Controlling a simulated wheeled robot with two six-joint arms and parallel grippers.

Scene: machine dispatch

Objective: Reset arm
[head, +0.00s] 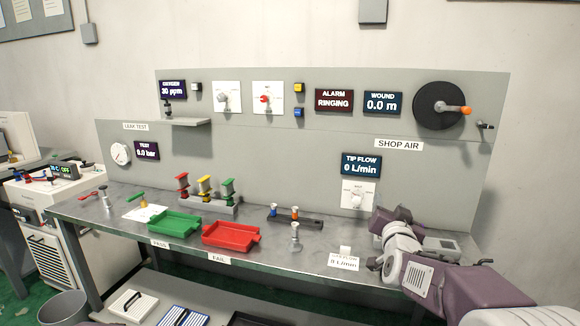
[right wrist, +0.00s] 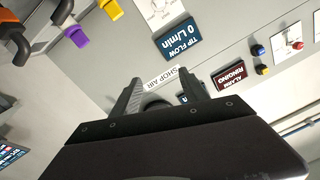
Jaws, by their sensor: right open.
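My right arm comes in from the lower right in the head view. Its right gripper (head: 392,214) is over the right end of the workbench (head: 270,262), in front of the grey back panel. In the right wrist view the two dark fingers of this gripper (right wrist: 163,92) stand apart with nothing held between them. Beyond them are the SHOP AIR label (right wrist: 172,77) and the TIP FLOW display (right wrist: 178,39), which reads 0 L/min. My left gripper is not in view.
A green tray (head: 174,223) and a red tray (head: 231,233) sit on the bench. A black holder (head: 295,219) with small nozzles lies in the middle. A hose reel (head: 438,106) is on the panel. The ALARM display (head: 334,100) reads RINGING. A bin (head: 63,307) stands at lower left.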

